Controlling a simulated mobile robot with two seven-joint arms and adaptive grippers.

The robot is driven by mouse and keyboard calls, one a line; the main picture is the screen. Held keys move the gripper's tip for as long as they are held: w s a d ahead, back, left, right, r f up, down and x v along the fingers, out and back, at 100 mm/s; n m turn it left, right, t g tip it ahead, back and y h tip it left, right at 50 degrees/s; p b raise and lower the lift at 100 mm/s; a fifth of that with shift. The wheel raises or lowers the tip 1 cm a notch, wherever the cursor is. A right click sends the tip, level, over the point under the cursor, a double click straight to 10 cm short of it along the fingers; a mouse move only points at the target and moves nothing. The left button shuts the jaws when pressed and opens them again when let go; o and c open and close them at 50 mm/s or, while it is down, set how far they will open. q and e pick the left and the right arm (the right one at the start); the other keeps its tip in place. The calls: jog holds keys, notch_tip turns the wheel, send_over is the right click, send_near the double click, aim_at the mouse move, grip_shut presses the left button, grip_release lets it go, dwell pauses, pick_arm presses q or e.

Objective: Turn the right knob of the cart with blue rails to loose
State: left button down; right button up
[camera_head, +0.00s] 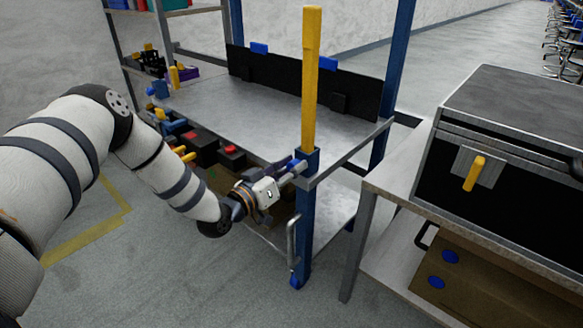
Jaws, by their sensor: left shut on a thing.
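The cart with blue rails (212,104) stands in the middle, with a grey metal top and blue corner posts. A tall yellow bar (311,80) rises upright from its front right post (304,215). My left gripper (297,168) reaches in from the left and is shut at this front right corner, just below the yellow bar. The right knob is mostly hidden by the fingers, so its turn position cannot be read. My right gripper is not in view.
A black panel (290,82) stands along the cart's back edge. On the right, a large black case (510,125) rests on another table (395,185). Grey floor lies open in front.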

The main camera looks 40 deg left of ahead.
pick_arm(q)
jog(key=n, duration=0.3)
jog(key=shift+n, duration=0.4)
jog(key=n, duration=0.3)
jog(key=shift+f+n+b, duration=0.1)
jog(key=shift+n+b, duration=0.2)
jog(key=n, duration=0.3)
jog(key=shift+n+b, duration=0.3)
jog(key=shift+b, duration=0.05)
jog(key=n+b, duration=0.1)
jog(key=n, duration=0.2)
jog(key=shift+f+n, duration=0.15)
jog(key=shift+n, duration=0.15)
jog(key=n+b, duration=0.2)
jog(key=n, duration=0.4)
jog(key=shift+f, duration=0.1)
jog(key=n+b, duration=0.1)
jog(key=n, duration=0.3)
jog(key=shift+b, duration=0.35)
jog(key=shift+n+b, duration=0.75)
jog(key=shift+n, duration=0.75)
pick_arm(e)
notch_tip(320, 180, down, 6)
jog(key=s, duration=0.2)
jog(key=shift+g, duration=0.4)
pick_arm(q)
jog(key=shift+n, duration=0.3)
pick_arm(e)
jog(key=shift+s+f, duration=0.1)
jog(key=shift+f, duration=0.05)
